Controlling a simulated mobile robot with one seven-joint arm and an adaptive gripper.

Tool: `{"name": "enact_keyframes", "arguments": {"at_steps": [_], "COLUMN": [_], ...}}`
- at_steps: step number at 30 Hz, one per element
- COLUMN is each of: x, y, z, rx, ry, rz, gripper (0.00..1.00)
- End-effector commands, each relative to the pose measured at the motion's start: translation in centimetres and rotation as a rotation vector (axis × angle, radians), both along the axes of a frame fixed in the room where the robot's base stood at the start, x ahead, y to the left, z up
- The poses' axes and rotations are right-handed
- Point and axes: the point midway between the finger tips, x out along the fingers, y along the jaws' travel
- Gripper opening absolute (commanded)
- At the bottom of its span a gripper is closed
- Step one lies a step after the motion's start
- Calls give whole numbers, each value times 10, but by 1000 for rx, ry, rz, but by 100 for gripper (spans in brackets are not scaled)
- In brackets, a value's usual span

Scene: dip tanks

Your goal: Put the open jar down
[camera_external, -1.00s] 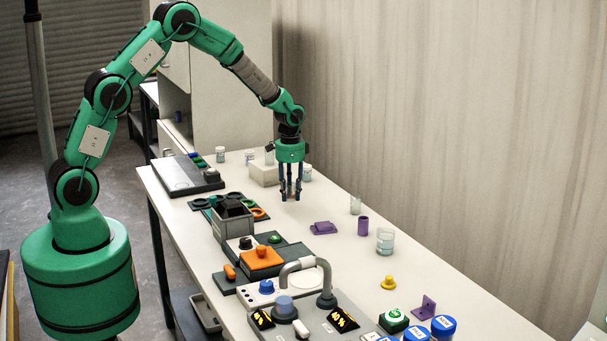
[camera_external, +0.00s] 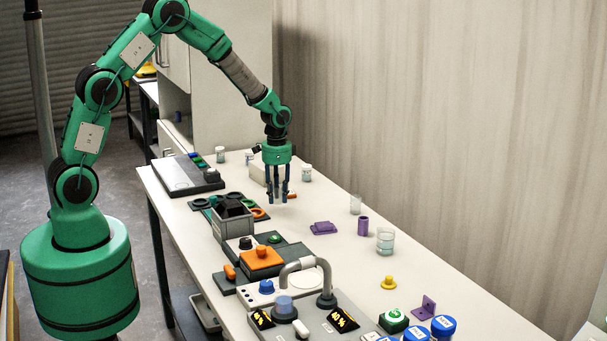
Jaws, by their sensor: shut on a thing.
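My gripper (camera_external: 278,200) points straight down over the far half of the white table (camera_external: 335,210). It is shut on a small pale, see-through jar (camera_external: 278,189), which sits upright between the fingers and is partly hidden by them. The jar's mouth is too small to make out. Its bottom is close to the table top; I cannot tell whether it touches. A small orange piece (camera_external: 292,196) lies just right of the fingers.
A pale block (camera_external: 257,172) stands behind the gripper, with small jars (camera_external: 306,173) near it. A grey bin (camera_external: 233,222) and a dark mat with coloured rings (camera_external: 259,213) are to the left. A purple piece (camera_external: 323,228) lies in front; the table between is clear.

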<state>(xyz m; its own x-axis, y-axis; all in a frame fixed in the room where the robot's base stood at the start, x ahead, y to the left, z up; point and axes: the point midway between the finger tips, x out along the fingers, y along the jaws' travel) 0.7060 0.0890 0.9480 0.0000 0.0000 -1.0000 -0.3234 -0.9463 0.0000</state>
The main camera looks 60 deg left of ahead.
Motion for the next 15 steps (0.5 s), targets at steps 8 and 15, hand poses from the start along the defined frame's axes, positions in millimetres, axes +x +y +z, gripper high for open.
{"name": "enact_keyframes", "arguments": {"at_steps": [8,15], "x": [0,2], "y": [0,3], "z": [0,2], "rx": [0,0], "ry": [0,0], "rz": [0,5], "gripper": [10,10]}}
